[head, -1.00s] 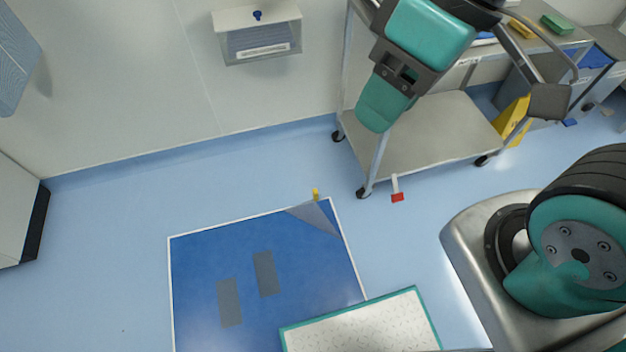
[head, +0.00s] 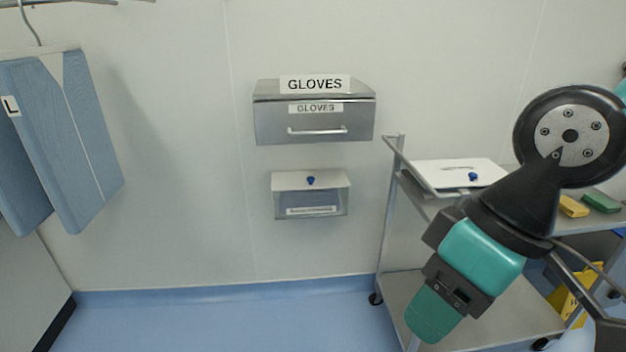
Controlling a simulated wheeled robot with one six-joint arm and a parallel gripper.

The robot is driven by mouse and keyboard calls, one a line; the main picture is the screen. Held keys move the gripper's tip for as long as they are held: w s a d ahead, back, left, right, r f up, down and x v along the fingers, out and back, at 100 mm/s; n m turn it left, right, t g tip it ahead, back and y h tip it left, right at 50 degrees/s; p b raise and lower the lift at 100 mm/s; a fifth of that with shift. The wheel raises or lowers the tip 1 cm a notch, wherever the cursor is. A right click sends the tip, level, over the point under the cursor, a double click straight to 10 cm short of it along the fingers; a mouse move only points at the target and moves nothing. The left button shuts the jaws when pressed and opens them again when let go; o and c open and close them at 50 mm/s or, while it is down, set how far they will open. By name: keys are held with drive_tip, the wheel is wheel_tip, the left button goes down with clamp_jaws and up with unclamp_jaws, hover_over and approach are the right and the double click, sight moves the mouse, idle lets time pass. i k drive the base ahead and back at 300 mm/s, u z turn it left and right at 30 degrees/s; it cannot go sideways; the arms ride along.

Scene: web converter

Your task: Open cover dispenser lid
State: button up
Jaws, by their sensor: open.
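The small wall box (head: 332,205) hangs below the gloves dispenser. It has a pale lid (head: 285,180) with a blue knob (head: 310,181), a see-through front and a small label that I cannot read clearly. It looks like the cover dispenser. Its lid is down.
A metal gloves dispenser (head: 350,130) with a front handle hangs above the box. A trolley (head: 385,240) stands right of it, with a white lidded tray (head: 455,170). Blue garments (head: 65,130) hang at the left. The floor (head: 230,320) below the box looks clear.

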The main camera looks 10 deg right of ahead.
sight(327, 178)
drive_tip(key=u, duration=0.05)
drive_tip(key=k, duration=0.6)
drive_tip(key=u, duration=0.4)
drive_tip(key=i, duration=1.3)
drive_tip(key=z, duration=0.45)
